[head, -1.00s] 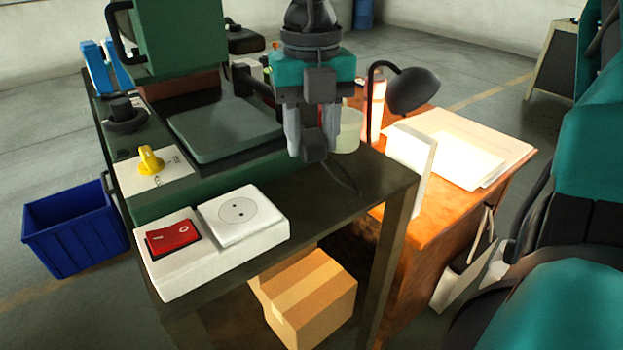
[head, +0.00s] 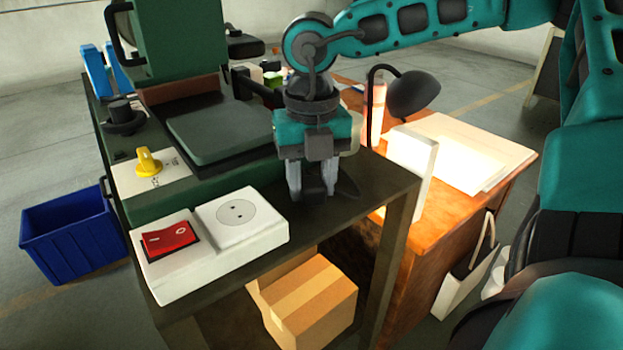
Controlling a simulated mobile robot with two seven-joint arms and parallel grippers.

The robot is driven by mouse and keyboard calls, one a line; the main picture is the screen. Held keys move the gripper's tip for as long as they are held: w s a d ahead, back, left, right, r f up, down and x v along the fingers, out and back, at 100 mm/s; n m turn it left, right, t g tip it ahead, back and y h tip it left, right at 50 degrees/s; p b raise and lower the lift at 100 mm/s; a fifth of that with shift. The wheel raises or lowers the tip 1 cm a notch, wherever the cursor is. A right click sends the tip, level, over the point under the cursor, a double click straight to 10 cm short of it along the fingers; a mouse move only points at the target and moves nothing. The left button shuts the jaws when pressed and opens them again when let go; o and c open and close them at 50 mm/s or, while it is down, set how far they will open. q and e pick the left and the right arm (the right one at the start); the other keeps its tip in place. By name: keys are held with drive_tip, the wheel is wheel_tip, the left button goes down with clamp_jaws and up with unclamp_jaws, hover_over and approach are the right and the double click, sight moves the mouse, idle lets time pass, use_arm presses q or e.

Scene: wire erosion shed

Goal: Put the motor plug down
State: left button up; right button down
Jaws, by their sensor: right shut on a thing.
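My right gripper (head: 312,192) comes down from above onto the dark bench top (head: 372,178), with its fingers close to the surface. It is shut on the motor plug (head: 312,184), a small dark piece mostly hidden between the pale fingers. A dark part (head: 347,184), perhaps the plug's cord, shows just right of the fingers. I cannot tell whether the plug touches the bench. The white socket (head: 240,214) on the near left of the bench is empty. My left gripper is not in view.
A red switch (head: 170,240) sits beside the socket. The green machine (head: 220,128) stands behind. To the right, a wooden desk (head: 455,207) bears a black lamp (head: 412,95) and papers. A cardboard box (head: 310,300) is below the bench, and a blue crate (head: 75,245) at left.

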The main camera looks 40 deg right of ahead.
sight(311, 181)
drive_tip(key=shift+f, duration=0.3)
drive_tip(key=shift+f+b, duration=0.2)
drive_tip(key=shift+b, duration=0.3)
drive_tip(key=shift+s+r, duration=0.1)
drive_tip(key=c, duration=0.6)
unclamp_jaws()
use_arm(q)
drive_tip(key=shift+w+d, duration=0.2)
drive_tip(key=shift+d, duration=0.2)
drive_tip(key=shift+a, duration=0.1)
use_arm(e)
drive_tip(key=shift+r+p, duration=0.6)
drive_tip(key=shift+p, duration=0.45)
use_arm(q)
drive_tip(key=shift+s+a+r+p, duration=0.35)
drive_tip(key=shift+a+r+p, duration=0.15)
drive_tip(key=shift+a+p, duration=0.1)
use_arm(e)
wheel_tip(311, 181, up, 12)
